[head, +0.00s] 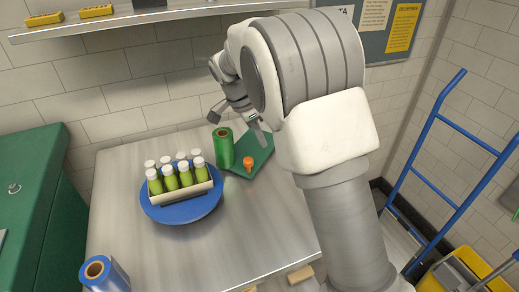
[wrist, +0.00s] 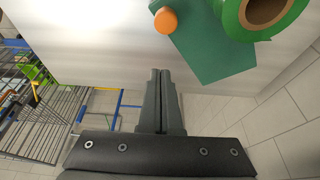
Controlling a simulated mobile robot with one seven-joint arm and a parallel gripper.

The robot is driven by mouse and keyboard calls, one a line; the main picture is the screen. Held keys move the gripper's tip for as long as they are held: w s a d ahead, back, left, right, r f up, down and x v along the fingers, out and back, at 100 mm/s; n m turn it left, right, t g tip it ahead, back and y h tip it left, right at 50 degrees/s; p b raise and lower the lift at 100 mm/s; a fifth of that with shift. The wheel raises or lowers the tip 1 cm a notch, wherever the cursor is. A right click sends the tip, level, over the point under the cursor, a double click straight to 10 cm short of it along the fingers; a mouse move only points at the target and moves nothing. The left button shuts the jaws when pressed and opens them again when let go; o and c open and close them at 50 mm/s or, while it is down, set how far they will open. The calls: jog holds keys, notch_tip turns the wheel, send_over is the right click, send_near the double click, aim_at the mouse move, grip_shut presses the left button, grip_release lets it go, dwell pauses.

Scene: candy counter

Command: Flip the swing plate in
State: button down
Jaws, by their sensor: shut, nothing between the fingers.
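The swing plate appears to be the flat green plate (head: 263,147) on the metal table, behind and right of a green roll. An orange knob (head: 248,162) stands at its near end. In the wrist view the green plate (wrist: 217,52) lies right of my fingers, with the orange knob (wrist: 166,20) beyond the fingertips. My gripper (wrist: 160,73) is shut and empty, apart from the knob in that picture. In the head view my gripper (head: 260,136) is over the plate's far part; my arm hides some of the area. I cannot tell whether it touches the plate.
The green roll (head: 225,148) stands beside the plate. A blue round tray (head: 180,214) holds a carrier of several green bottles. A blue roll (head: 108,275) is at the front left. A shelf (head: 150,17) hangs above. The table's middle front is clear.

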jog(key=v, duration=0.5)
jog(key=shift+w, duration=0.1)
jog(key=shift+d, duration=0.1)
jog(key=s+d+r+n+t+y+p, duration=0.1)
jog(key=s+d+r+n+y+p, duration=0.15)
jog(key=s+d+r+n, duration=0.65)
jog(key=s+d+n+t+p, duration=0.1)
jog(key=s+d+n, duration=0.1)
jog(key=s, duration=0.8)
jog(key=s+d+r+n+t+y, duration=0.1)
jog(key=s+d, duration=0.3)
jog(key=s, duration=0.6)
jog(key=shift+s+d+r+n+t+p, duration=0.3)
jog(key=shift+n+t, duration=0.2)
jog(key=shift+n, duration=0.3)
jog(key=shift+w+a, duration=0.1)
jog(key=shift+a, duration=0.2)
